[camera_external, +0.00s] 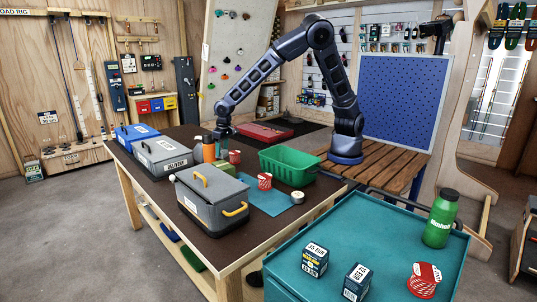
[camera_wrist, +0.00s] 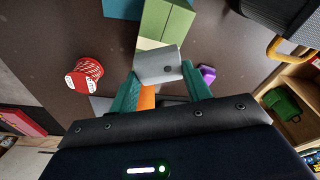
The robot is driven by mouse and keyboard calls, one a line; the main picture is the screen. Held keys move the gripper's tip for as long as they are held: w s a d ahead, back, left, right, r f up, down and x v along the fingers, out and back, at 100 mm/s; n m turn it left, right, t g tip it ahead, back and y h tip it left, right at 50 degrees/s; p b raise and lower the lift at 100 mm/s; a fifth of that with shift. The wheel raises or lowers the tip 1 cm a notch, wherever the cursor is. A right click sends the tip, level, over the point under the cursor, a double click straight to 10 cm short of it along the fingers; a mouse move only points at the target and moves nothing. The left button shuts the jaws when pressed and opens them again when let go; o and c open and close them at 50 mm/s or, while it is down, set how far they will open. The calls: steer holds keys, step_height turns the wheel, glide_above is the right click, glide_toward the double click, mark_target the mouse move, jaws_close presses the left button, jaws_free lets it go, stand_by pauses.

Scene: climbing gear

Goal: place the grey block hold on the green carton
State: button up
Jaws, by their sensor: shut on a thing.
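My gripper (camera_wrist: 160,85) has teal fingers, and they are shut on the grey block hold (camera_wrist: 158,65) in the wrist view. The hold is light grey with a dark spot on its face. The green carton (camera_wrist: 168,22) is just beyond the hold at the top of the wrist view, and the hold overlaps its near edge in the picture. I cannot tell whether they touch. In the external view my gripper (camera_external: 220,131) is low over the far left part of the dark table; the hold is not clear there. The carton (camera_external: 226,167) shows partly behind a grey toolbox.
A red-and-white rope spool (camera_wrist: 88,75) stands left of the carton in the wrist view, and a purple hold (camera_wrist: 207,73) lies to the right. An orange bottle (camera_external: 209,149), grey toolbox (camera_external: 212,199) and green bin (camera_external: 289,165) crowd the table (camera_external: 262,222).

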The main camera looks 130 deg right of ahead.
mark_target(223, 151)
steer(key=shift+f, duration=2.1)
steer(key=o, duration=1)
steer(key=shift+c, duration=0.2)
steer(key=shift+r, duration=0.1)
